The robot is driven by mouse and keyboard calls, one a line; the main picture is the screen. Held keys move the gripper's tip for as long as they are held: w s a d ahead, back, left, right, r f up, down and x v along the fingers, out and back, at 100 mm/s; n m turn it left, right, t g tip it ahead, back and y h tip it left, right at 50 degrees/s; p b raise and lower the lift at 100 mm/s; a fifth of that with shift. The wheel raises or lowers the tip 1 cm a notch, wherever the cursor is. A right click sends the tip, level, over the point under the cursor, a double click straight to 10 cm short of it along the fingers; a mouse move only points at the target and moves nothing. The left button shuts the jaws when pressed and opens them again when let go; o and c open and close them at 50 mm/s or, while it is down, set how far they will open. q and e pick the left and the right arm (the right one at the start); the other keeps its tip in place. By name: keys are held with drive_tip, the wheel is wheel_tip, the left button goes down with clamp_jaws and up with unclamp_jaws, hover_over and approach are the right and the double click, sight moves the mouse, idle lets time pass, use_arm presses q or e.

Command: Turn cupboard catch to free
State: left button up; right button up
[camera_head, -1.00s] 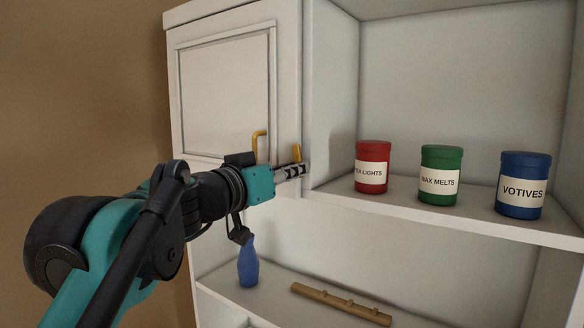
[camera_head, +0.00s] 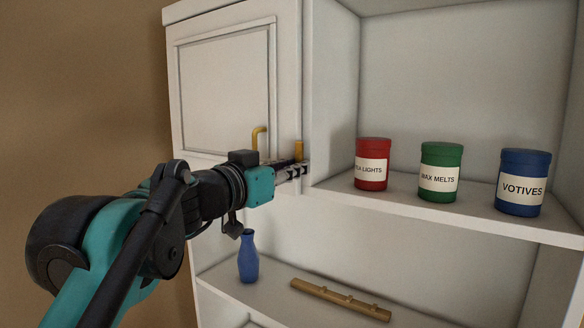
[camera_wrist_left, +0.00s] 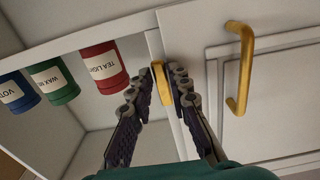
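The cupboard catch (camera_head: 299,150) is a small yellow bar on the frame beside the cupboard door (camera_head: 225,95). It stands about upright in the head view, and in the wrist view (camera_wrist_left: 160,83) it runs roughly along the frame. My left gripper (camera_head: 297,171) is at the catch. In the wrist view its two dark fingers (camera_wrist_left: 161,88) lie on either side of the catch, close against it, and look shut on it. The fingers hide the catch's lower part in the head view. My right gripper is not in view.
A yellow door handle (camera_head: 259,138) is just left of the gripper. Red (camera_head: 372,164), green (camera_head: 439,172) and blue (camera_head: 522,182) jars stand on the shelf to the right. A blue vase (camera_head: 248,258) and a wooden rail (camera_head: 340,299) are on the shelf below.

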use_arm(q)
drive_tip(key=shift+o, duration=0.5)
drive_tip(key=v, duration=1.2)
